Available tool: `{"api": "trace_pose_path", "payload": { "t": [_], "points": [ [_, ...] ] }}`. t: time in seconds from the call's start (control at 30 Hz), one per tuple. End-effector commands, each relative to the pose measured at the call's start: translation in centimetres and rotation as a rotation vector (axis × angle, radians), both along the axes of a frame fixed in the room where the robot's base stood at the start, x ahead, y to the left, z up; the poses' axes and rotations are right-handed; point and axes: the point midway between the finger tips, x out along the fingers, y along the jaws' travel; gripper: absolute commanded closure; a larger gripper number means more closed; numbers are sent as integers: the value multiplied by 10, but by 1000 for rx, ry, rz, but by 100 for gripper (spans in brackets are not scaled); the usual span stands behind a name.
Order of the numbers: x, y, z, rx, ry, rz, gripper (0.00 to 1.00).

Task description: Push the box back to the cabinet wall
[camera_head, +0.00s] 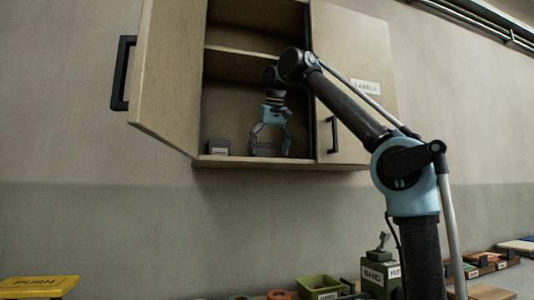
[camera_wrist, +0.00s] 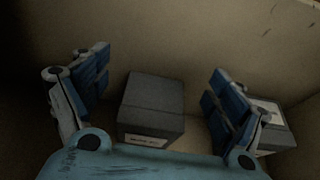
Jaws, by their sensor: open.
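A dark grey box (camera_wrist: 153,92) with a pale label on its near face stands on the cabinet's bottom shelf in the wrist view. My gripper (camera_wrist: 155,100) is open, with its two fingers on either side of this box and gaps between them and it. In the head view my gripper (camera_head: 270,150) points down into the open cabinet (camera_head: 225,95), and part of the dark box (camera_head: 264,150) shows between its fingers. The cabinet's back wall (camera_wrist: 185,35) rises behind the box, which seems to stand apart from it.
A second grey box (camera_head: 219,147) with a pale label stands at the shelf's left; it also shows beyond the right finger in the wrist view (camera_wrist: 274,135). The left door (camera_head: 165,75) is open, the right door (camera_head: 355,90) shut. Several containers line the bottom below.

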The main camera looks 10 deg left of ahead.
Motion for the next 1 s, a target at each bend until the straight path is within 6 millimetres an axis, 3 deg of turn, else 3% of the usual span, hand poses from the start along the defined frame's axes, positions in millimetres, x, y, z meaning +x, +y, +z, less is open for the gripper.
{"api": "trace_pose_path", "payload": {
  "t": [0.2,1.0],
  "points": [
    [-11,-6,0,0,0,0,12],
    [-17,-7,2,0,-5,0,12]
  ]
}}
